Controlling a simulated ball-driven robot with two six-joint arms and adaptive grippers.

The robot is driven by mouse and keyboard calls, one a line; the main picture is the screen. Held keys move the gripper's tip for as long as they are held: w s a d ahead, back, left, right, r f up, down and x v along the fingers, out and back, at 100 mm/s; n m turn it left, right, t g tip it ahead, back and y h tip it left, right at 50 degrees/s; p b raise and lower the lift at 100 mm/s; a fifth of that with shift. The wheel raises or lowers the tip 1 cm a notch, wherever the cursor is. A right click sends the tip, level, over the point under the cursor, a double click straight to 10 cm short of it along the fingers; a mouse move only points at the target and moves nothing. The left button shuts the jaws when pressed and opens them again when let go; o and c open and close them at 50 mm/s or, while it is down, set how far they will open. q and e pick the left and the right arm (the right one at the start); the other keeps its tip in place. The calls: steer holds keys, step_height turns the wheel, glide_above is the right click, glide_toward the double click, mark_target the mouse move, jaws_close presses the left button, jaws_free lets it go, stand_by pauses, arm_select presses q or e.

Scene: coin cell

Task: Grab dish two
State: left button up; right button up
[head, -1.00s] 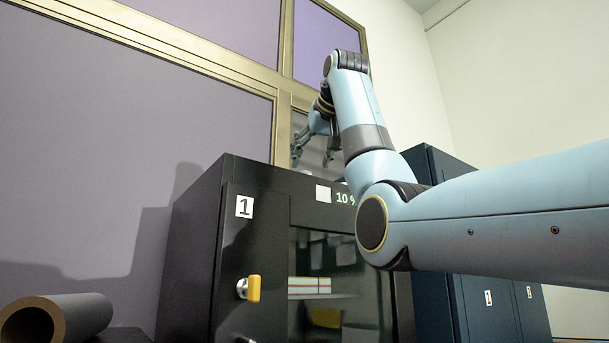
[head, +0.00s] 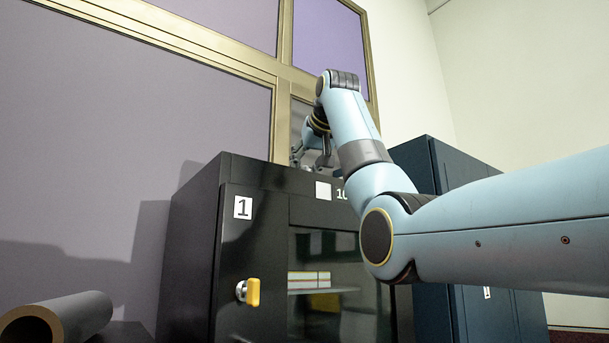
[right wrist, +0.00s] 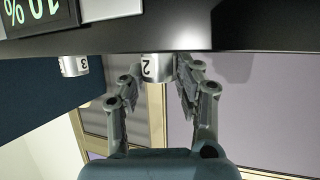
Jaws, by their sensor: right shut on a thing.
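Dish two (right wrist: 155,69), a small metallic cylinder marked "2", sits at the edge of the black cabinet's top in the right wrist view, which is turned upside down. My right gripper (right wrist: 163,78) has its fingers on either side of it and is shut on it. In the head view my right gripper (head: 311,158) is low behind the cabinet's top edge, and the dish is hidden there. A similar dish marked "3" (right wrist: 73,66) stands to the left in the wrist view. My left gripper is not in view.
The black cabinet (head: 190,235) has a "1" label, a yellow-handled knob (head: 250,291) and a glass front. A dark blue cabinet (head: 455,168) stands to its right. A grey tube (head: 75,312) lies at the lower left. A purple-panelled wall is behind.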

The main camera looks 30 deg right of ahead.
steer(key=shift+c, duration=1)
steer(key=shift+r, duration=0.15)
